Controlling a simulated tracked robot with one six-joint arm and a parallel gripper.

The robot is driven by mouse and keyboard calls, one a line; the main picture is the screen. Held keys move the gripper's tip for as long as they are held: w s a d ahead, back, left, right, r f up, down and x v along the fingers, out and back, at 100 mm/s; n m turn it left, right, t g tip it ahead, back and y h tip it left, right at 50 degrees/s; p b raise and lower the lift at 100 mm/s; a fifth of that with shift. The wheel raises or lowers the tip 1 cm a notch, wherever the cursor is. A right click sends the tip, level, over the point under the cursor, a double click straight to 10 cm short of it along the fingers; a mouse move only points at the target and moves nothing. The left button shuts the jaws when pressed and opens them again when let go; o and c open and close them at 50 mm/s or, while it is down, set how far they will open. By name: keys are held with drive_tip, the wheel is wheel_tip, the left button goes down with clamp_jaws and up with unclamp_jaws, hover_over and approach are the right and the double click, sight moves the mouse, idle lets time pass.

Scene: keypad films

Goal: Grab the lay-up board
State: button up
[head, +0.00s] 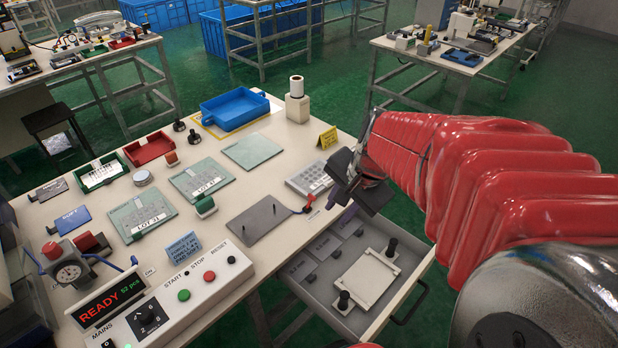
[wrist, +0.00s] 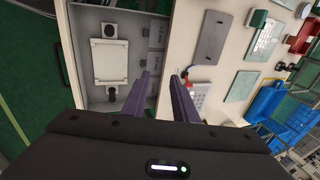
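A cream rectangular board (head: 368,277) with a black knob at each of two ends lies in the open grey drawer (head: 330,318). I take it to be the lay-up board; no label on it is readable. It also shows in the wrist view (wrist: 111,62), left of my fingers. My gripper (wrist: 165,76) is open and empty, its two purple fingers apart. It hangs above the drawer's inner side and the table edge. In the head view my gripper (head: 337,212) is above and left of the board, apart from it.
A control box (head: 198,282) stands front left.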

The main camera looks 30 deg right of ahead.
drive_tip(key=s+d+f+m, duration=0.2)
drive_tip(key=d+f+m, duration=0.6)
drive_tip(key=d, duration=0.3)
drive_tip(key=s+d+f+m, duration=0.2)
drive_tip(key=d+f+m, duration=0.6)
drive_tip(key=d+m, duration=0.2)
drive_tip(key=shift+s+d+y, duration=0.3)
drive_tip(key=shift+s+d, duration=0.05)
drive_tip(key=shift+d, duration=0.45)
approach(387, 250)
drive_tip(key=shift+w+d+f, duration=0.1)
drive_tip(key=shift+w+f, duration=0.1)
drive_tip(key=shift+f, duration=0.3)
drive_tip(key=shift+w+d+f, duration=0.1)
drive_tip(key=shift+w+f, duration=0.1)
drive_tip(key=shift+f, duration=0.3)
drive_tip(key=shift+w+f, duration=0.1)
drive_tip(key=shift+f, duration=0.15)
drive_tip(key=shift+f, duration=0.1)
drive_tip(key=shift+x, duration=2.55)
drive_tip(key=shift+c, duration=0.4)
